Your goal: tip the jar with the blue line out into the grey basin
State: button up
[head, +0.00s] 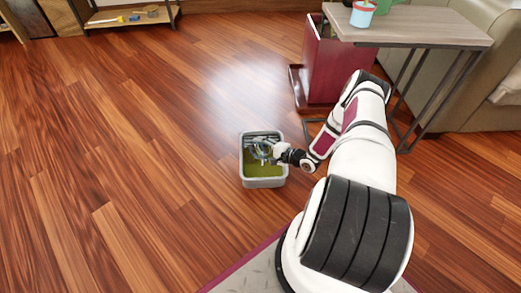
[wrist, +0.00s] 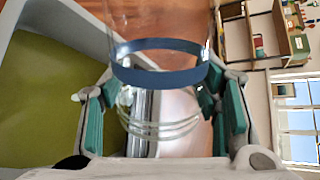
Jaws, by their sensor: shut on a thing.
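The grey basin (head: 265,184) stands on the floor in the middle of the head view, with a flat yellow-green layer inside; I cannot tell if it is liquid. The basin also fills the left of the wrist view (wrist: 72,22). My gripper (head: 268,150) is over the basin's far part. In the wrist view my gripper (wrist: 160,105), with green pads, is shut on the clear jar with a blue line (wrist: 160,47). The scene there is turned sideways, so the jar lies about level, on its side. I see no contents in it; its mouth is out of view.
A wooden side table (head: 410,28) with a potted plant (head: 362,13) stands at the back right, beside a dark red bin (head: 333,70) and a pale sofa (head: 475,95). A low shelf (head: 125,17) is far left. The floor left of the basin is clear.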

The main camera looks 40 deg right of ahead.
aim_at(257, 145)
dwell(0.5)
jog(key=shift+a+r+n+h+p, duration=0.2)
jog(key=shift+r+n+h+p, duration=0.2)
jog(key=shift+r+n+p, duration=0.45)
jog(key=p, duration=0.1)
jog(key=n+h+p, duration=0.1)
jog(key=shift+a+r+p, duration=0.15)
jog(key=shift+r+p, duration=0.2)
jog(key=r+n+h+p, duration=0.1)
jog(key=n+p, duration=0.1)
jog(key=r+n+t+h+p, duration=0.1)
jog(key=n+h+p, duration=0.1)
jog(key=shift+s+a+r, duration=0.1)
jog(key=shift+a+r, duration=0.2)
jog(key=shift+a, duration=0.1)
jog(key=r+n, duration=0.1)
jog(key=n+t+h+p, duration=0.1)
jog(key=n, duration=0.1)
jog(key=r+n+h+p, duration=0.1)
jog(key=n, duration=0.1)
jog(key=shift+s+a+r+t, duration=0.1)
jog(key=shift+a+r+t, duration=0.25)
jog(key=shift+a+t, duration=0.05)
jog(key=n, duration=0.1)
jog(key=r+n+t+h, duration=0.1)
jog(key=n, duration=0.1)
jog(key=r+n+p, duration=0.1)
jog(key=shift+a+r+n+t, duration=0.1)
jog(key=shift+a+n+t, duration=0.15)
jog(key=shift+t, duration=0.15)
